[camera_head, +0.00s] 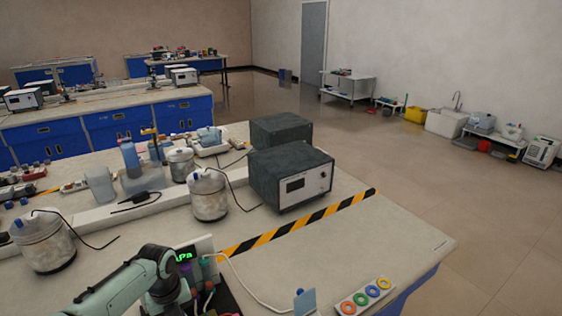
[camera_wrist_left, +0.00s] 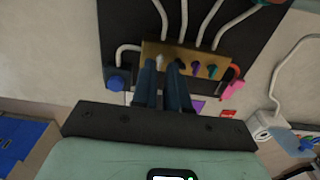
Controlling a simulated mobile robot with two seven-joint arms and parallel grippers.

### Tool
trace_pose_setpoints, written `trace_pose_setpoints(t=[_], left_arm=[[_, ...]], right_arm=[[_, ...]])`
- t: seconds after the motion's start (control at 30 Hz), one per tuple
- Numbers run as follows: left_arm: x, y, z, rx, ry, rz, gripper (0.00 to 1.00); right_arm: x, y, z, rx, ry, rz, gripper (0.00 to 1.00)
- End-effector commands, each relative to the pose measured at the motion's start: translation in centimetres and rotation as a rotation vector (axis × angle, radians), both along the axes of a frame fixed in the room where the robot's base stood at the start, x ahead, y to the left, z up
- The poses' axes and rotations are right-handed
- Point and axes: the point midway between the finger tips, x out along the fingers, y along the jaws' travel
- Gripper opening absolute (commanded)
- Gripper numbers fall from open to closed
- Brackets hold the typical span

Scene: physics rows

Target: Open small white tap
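In the left wrist view a brass manifold block (camera_wrist_left: 212,57) on a dark panel carries several small coloured taps, with white hoses rising from it. A small white tap (camera_wrist_left: 160,61) shows between my left gripper's fingertips. My left gripper (camera_wrist_left: 161,68) points at the block with its two dark blue fingers a narrow gap apart; whether they touch the tap cannot be told. In the head view my left arm (camera_head: 125,285) reaches in at the bottom left, and its fingers are hidden. My right gripper is not in view.
A panel with a green display (camera_head: 184,255) stands right by my left arm. Dark instrument boxes (camera_head: 290,178), metal pots (camera_head: 208,196) and cables are behind. A strip of coloured rings (camera_head: 364,297) lies at the front right. The bench's right part is largely clear.

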Motion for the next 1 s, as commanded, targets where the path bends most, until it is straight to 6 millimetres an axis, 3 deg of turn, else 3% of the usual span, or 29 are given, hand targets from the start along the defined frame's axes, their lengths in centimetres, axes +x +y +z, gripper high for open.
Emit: trace_pose_setpoints(t=[1.0], left_arm=[[0.00,0.02,-0.67,0.000,0.000,0.001,0.14]], right_arm=[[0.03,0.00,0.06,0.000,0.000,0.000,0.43]])
